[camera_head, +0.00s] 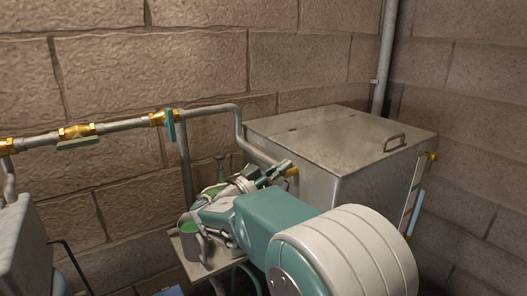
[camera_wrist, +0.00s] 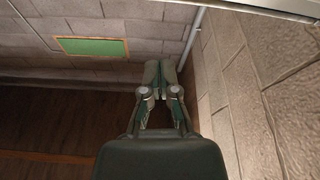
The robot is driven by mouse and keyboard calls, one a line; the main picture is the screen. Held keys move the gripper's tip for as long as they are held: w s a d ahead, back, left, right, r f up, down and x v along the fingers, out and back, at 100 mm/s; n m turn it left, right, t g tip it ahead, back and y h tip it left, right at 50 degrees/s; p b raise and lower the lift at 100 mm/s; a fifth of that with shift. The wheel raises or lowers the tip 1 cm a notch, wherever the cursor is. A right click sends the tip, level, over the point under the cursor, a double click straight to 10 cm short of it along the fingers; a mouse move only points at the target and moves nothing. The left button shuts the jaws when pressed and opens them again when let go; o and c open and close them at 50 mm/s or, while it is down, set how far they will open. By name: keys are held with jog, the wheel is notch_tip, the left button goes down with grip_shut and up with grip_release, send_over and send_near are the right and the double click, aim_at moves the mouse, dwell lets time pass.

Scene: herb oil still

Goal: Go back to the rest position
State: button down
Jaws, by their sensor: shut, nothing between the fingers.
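My gripper (camera_wrist: 161,70) shows in the wrist view with its two fingers together and nothing between them. Beyond it are a stone wall and a dark floor. In the head view my gripper (camera_head: 283,169) is small and partly hidden by my own arm. It is near the front left side of the metal tank (camera_head: 325,175); I cannot tell the exact gap.
A pipe with brass valves (camera_head: 76,131) runs along the block wall. A metal jug with green contents (camera_head: 190,238) stands on a small stand (camera_head: 205,268) beside my arm. The wrist view shows a green panel (camera_wrist: 92,47) and a vertical pipe (camera_wrist: 191,42).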

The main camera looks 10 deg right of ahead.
aim_at(336, 174)
jog(key=s+d+g, duration=0.1)
jog(key=d, duration=0.1)
jog(key=s+d+n+g+y, duration=0.1)
jog(key=s+d, duration=0.1)
jog(key=s+d+f+g+y, duration=0.1)
jog(key=s+d, duration=0.1)
jog(key=shift+s+f, duration=0.1)
jog(key=shift+s, duration=0.1)
jog(key=s+d+f+n+g+y, duration=0.3)
jog(key=s+f+y, duration=0.25)
jog(key=s, duration=0.35)
jog(key=s+a+f+n+t+y, duration=0.1)
jog(key=s+a+f+n+y, duration=0.2)
jog(key=s+a+n+y, duration=0.1)
jog(key=s+a+f+n+t+y, duration=0.2)
jog(key=s+a+f+n+y, duration=0.1)
jog(key=s+a+y, duration=0.3)
jog(key=s+y, duration=0.2)
jog(key=s, duration=0.2)
jog(key=shift+s+f+n, duration=0.25)
jog(key=shift+f+n, duration=0.1)
jog(key=shift+n, duration=0.05)
jog(key=shift+a, duration=0.1)
